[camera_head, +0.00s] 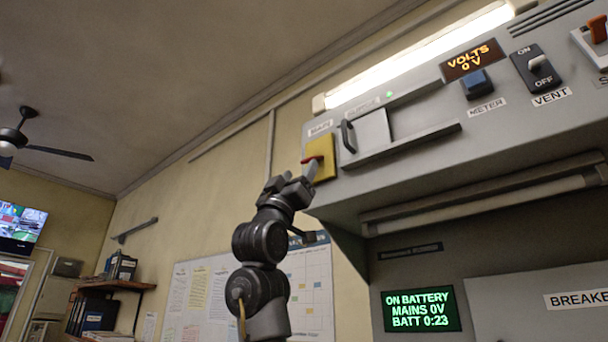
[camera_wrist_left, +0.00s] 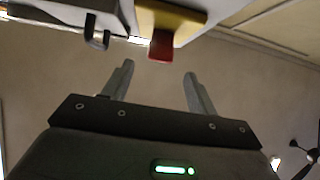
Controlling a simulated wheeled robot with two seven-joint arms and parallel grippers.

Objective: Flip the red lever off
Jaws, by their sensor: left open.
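The red lever (camera_head: 313,159) sits on a yellow plate (camera_head: 325,150) at the left end of the overhead grey panel, under a small label that seems to read MAIN. My left gripper (camera_head: 293,184) is just below and left of the lever, with its fingers partly overlapping it in the head view. In the left wrist view, the red lever (camera_wrist_left: 161,46) hangs from the yellow plate (camera_wrist_left: 172,20) beyond the tips of my open left gripper (camera_wrist_left: 160,80), roughly between them. The fingers look empty and apart from the lever. My right gripper is not in view.
Right of the yellow plate are a black handle (camera_head: 348,136) on a sliding cover and a long rail. Farther right are a blue METER button (camera_head: 476,84) and a VENT switch (camera_head: 536,67). Open air lies left of my arm.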

